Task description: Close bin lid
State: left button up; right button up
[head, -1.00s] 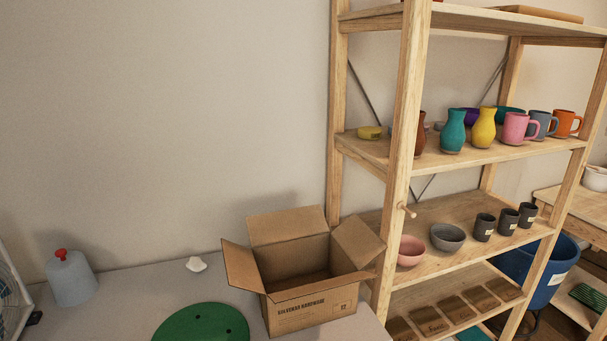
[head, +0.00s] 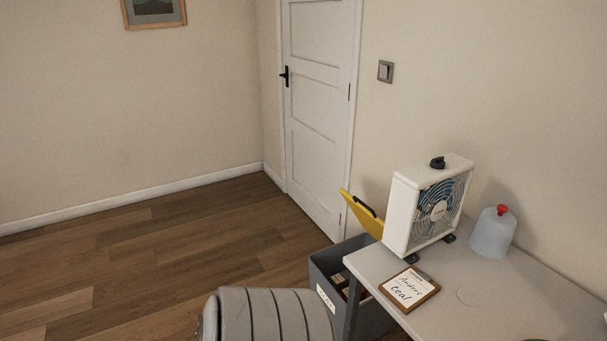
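A dark grey bin (head: 326,264) with a white label stands on the floor beside the left end of the table. Its yellow lid (head: 362,214) is tilted up at the back, so the bin is open. Small dark items show inside the bin. The table partly hides the bin's right side, and the white fan stands in front of part of the lid. Neither of my grippers is in view.
A ribbed grey rounded object (head: 265,315) is in front of the bin. Wooden floor (head: 150,255) is clear at left, before a white door (head: 318,105).

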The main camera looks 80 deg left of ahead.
aim_at(374, 225)
jog(key=u, duration=1.95)
jog(key=i+j+z, duration=0.15)
jog(key=z, duration=0.2)
jog(key=i+j+z, duration=0.1)
jog(key=j+z, duration=0.2)
jog(key=i+j+z, duration=0.1)
jog(key=j+z, duration=0.25)
jog(key=i+j+z, duration=0.25)
jog(key=j, duration=0.95)
jog(key=j+z, duration=0.25)
jog(key=j, duration=0.95)
